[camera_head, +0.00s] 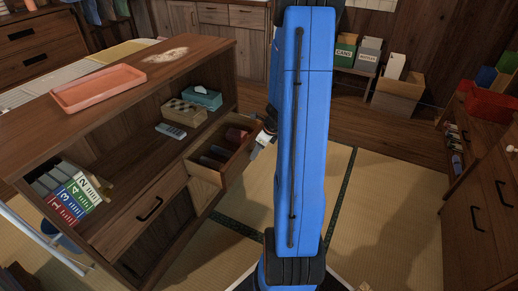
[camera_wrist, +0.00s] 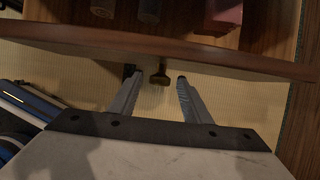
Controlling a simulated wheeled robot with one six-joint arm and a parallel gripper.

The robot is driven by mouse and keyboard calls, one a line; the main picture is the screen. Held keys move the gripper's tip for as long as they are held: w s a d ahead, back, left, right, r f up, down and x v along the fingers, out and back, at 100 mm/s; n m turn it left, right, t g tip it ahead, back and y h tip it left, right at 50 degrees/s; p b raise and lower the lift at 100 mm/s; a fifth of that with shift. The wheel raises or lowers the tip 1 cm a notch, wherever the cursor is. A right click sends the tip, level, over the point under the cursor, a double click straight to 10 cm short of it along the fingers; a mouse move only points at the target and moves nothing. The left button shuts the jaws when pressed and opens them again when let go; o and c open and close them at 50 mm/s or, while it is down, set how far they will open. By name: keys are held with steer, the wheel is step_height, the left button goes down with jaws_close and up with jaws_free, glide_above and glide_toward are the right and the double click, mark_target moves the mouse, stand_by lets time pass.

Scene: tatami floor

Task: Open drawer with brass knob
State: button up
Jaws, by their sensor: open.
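The wooden drawer (camera_head: 205,173) stands pulled out from the low cabinet in the head view, its contents showing from above. In the wrist view its front panel (camera_wrist: 90,43) runs across the upper part. The brass knob (camera_wrist: 160,76) sticks out from that panel, dark gold. My gripper (camera_wrist: 156,82) is open, with one finger on each side of the knob and a gap on both sides. The fingertips are close to the panel. In the head view the gripper (camera_head: 264,139) is at the drawer's front, partly hidden by my blue arm.
The drawer holds a red block (camera_head: 237,134) and dark rolled items (camera_head: 211,158). A second drawer with a black handle (camera_head: 149,209) is beside it. A pink tray (camera_head: 97,88) lies on the cabinet top. Open tatami (camera_head: 380,200) lies right of my arm, before another cabinet (camera_head: 485,205).

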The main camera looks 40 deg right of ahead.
steer(key=v, duration=1.7)
steer(key=shift+r, duration=0.2)
steer(key=s+a+r+n, duration=0.1)
steer(key=a+r+n, duration=0.3)
steer(key=a+n, duration=0.5)
steer(key=s+a+r+n, duration=0.2)
steer(key=a+r+n, duration=0.35)
steer(key=a, duration=0.55)
steer(key=s+a+r+n+h, duration=0.1)
steer(key=s+a+r+n, duration=0.1)
steer(key=s+a+n, duration=0.9)
steer(key=s+n, duration=0.1)
steer(key=n, duration=0.5)
steer(key=shift+s+r+h, duration=0.25)
steer(key=shift+s+h, duration=0.05)
steer(key=shift+d, duration=0.1)
